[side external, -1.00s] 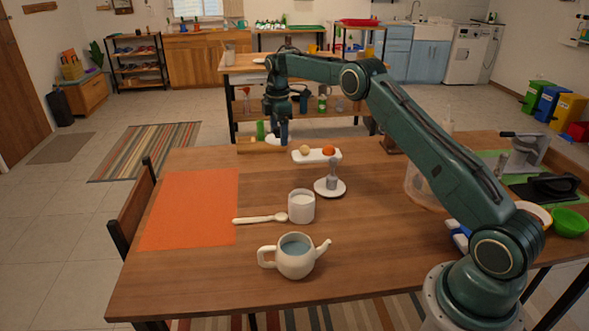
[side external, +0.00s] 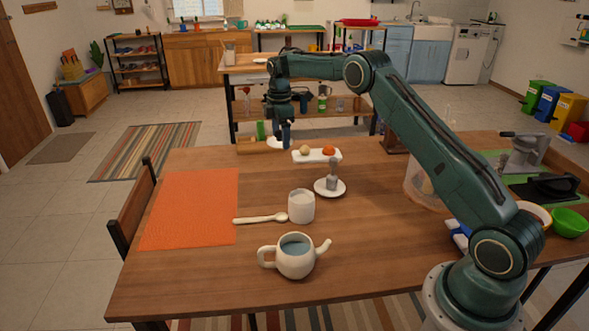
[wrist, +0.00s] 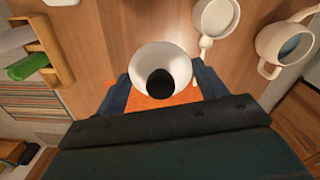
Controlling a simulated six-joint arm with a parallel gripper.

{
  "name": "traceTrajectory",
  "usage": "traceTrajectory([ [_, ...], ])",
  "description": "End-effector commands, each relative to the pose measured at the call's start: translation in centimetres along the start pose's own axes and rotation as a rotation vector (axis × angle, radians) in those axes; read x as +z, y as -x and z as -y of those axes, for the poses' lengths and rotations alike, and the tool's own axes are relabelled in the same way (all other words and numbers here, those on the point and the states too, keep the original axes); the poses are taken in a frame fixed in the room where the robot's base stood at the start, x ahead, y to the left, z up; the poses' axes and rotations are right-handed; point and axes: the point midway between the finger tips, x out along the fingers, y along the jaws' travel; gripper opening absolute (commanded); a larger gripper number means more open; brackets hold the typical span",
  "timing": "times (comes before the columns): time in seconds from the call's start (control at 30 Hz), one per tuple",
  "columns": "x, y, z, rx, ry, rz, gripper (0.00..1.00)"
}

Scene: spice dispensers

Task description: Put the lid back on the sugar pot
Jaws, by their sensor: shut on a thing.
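My gripper (wrist: 162,84) is shut on a white round lid (wrist: 150,57) with a black knob; the lid sits between the two blue fingers. In the side view my gripper (side external: 284,134) and the lid (side external: 275,143) are in the air near the far edge of the table. The white sugar pot (side external: 301,208) stands uncovered at mid-table, well nearer the camera than the lid. It also shows at the top of the wrist view (wrist: 208,32), apart from the lid.
An orange mat (side external: 190,210) lies left. A wooden caddy (side external: 253,147) is at the far edge.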

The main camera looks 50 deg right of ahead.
Motion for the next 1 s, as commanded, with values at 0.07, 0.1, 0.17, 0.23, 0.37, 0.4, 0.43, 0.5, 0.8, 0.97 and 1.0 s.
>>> traceTrajectory([
  [0.07,0.1,-0.1,0.7,-0.001,0.000,0.000,0.49],
  [0.1,0.1,-0.2,1.0,-0.001,0.000,0.000,0.49],
  [0.17,0.2,-0.5,1.6,-0.002,0.000,0.001,0.49],
  [0.23,0.3,-0.7,2.2,-0.001,-0.001,0.000,0.49],
  [0.37,0.5,-1.1,3.6,0.000,-0.001,0.000,0.49],
  [0.4,0.5,-1.2,4.1,0.000,-0.001,0.000,0.49],
  [0.43,0.6,-1.3,4.4,0.000,-0.001,0.000,0.49],
  [0.5,0.7,-1.6,5.3,0.001,-0.001,0.000,0.49],
  [0.8,1.4,-2.5,9.2,0.002,-0.002,0.000,0.49],
  [0.97,1.8,-3.0,11.0,0.003,-0.003,0.000,0.49],
  [1.0,1.8,-3.1,11.4,0.002,-0.003,0.000,0.49],
])
